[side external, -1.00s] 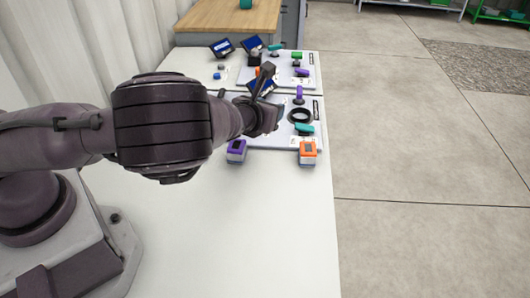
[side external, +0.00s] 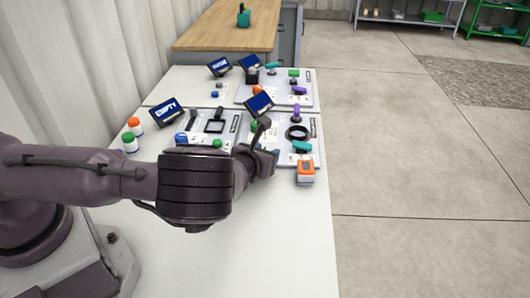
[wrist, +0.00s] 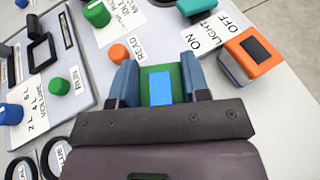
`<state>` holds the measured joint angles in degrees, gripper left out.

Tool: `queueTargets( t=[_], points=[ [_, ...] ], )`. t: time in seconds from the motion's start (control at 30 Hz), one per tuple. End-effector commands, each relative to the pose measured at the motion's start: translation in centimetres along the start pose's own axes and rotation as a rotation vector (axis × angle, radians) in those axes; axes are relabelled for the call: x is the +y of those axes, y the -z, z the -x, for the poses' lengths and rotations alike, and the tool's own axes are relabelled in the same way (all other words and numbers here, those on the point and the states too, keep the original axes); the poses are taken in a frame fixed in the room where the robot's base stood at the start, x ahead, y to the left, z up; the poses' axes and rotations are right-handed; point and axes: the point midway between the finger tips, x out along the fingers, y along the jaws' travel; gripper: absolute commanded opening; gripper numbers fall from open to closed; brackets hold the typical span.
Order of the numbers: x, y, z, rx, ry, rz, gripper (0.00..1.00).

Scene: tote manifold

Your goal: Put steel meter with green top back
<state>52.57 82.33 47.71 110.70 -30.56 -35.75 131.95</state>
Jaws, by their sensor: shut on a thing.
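The meter with the green top (wrist: 176,73) is between my gripper's fingers in the wrist view, with a light blue screen on its top face. My gripper (wrist: 160,85) is shut on it, one finger on each side. Its lower body is hidden, so I cannot tell its height above the table. In the side view my gripper (side external: 266,163) is near the front edge of the right front panel, left of the orange-topped meter (side external: 306,173). The held meter is hidden there by my arm. The orange-topped meter also shows right of my gripper in the wrist view (wrist: 252,52).
A black ring (side external: 297,132) and a teal lever (side external: 301,147) are on the right front panel. A square black frame (side external: 214,127) is on the left one. Tilted screens (side external: 167,110) stand behind. Orange-capped (side external: 135,125) and green-capped (side external: 130,143) containers stand left. The front table is clear.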

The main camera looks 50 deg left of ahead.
Motion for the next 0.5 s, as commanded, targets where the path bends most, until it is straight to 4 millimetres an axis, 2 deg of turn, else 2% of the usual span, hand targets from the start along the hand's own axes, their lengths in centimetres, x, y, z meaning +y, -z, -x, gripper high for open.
queueTargets(
  t=[0.37,0.4,0.5],
  points=[
    [0.0,0.76,-0.35,-0.001,0.0,0.0,0.12],
    [0.0,0.79,-0.34,0.0,0.0,0.0,0.49],
    [0.0,0.79,-0.34,0.0,0.0,0.0,0.68]
  ],
)
